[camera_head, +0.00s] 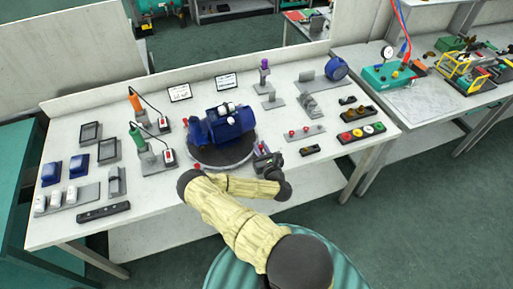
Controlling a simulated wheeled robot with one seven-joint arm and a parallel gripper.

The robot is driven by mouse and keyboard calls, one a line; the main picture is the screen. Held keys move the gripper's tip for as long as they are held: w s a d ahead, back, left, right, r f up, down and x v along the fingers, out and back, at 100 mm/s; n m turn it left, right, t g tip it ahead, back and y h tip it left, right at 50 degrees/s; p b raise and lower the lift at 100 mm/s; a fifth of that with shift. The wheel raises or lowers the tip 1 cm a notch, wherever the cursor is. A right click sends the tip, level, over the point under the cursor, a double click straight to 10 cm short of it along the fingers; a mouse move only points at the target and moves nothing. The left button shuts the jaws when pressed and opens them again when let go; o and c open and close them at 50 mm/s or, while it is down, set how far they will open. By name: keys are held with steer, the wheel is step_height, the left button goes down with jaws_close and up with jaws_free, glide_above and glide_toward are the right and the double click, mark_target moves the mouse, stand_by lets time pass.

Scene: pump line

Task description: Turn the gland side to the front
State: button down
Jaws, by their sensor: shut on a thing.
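A blue pump (228,126) with white caps on top stands on a round dark turntable (212,160) in the middle of the bench. The gland side is too small to make out. My gripper (263,158) is at the right front rim of the turntable, low over the bench, with my arm reaching in from the front. It is shut on a small part at the rim, seemingly a turntable handle, which the jaws mostly hide. A small red spot shows at the turntable's front left rim.
Orange (135,101) and green (137,136) tools on stands are left of the turntable. Blue bins (79,161) lie far left. A small red-knobbed plate (304,132) and a row of coloured buttons (362,132) are right. The bench front left of my arm is partly clear.

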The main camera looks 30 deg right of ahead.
steer(key=shift+w+a+r, duration=0.1)
steer(key=c, duration=1.4)
jaws_free()
steer(key=shift+o, duration=0.2)
steer(key=shift+s, duration=0.65)
steer(key=s, duration=0.4)
steer(key=s+a+b, duration=0.1)
steer(key=s, duration=0.1)
steer(key=shift+s, duration=0.1)
